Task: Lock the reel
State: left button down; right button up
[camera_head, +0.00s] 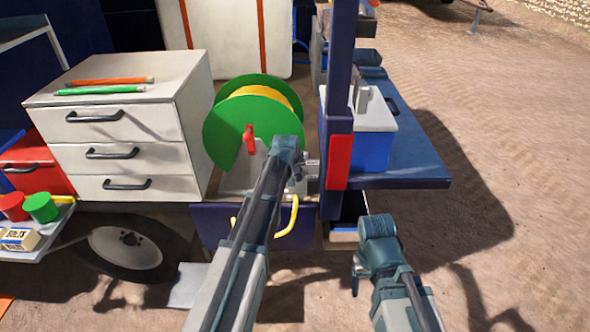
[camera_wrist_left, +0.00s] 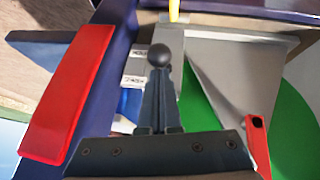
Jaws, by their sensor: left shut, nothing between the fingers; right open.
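The reel (camera_head: 222,128), green discs with yellow hose wound between them, stands on the truck bed beside the white drawers. A red handle (camera_head: 249,138) is on its near face and also shows in the left wrist view (camera_wrist_left: 257,142). My left gripper (camera_head: 297,182) is in front of the grey reel mount, right of the red handle. In the left wrist view its fingers (camera_wrist_left: 160,90) are shut, with a round black knob (camera_wrist_left: 160,55) at their tips; I cannot tell whether they touch. A labelled plate (camera_wrist_left: 135,80) lies behind. My right gripper (camera_head: 357,268) is open, low and apart from the reel.
A blue post with a red block (camera_head: 340,162) stands just right of my left gripper. A blue-and-white box (camera_head: 372,140) sits on the shelf behind it. A yellow hose end (camera_head: 290,218) hangs below the reel. Open ground lies at the right.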

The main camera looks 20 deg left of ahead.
pick_arm(q)
jog(key=s+f+t+y+b, duration=0.1)
jog(key=s+f+t+b, duration=0.2)
jog(key=b, duration=1.8)
jog(key=shift+d+f+m+t+y, duration=0.4)
jog(key=shift+f+t, duration=1.5)
jog(key=shift+f, duration=2)
jog(key=shift+s, duration=0.1)
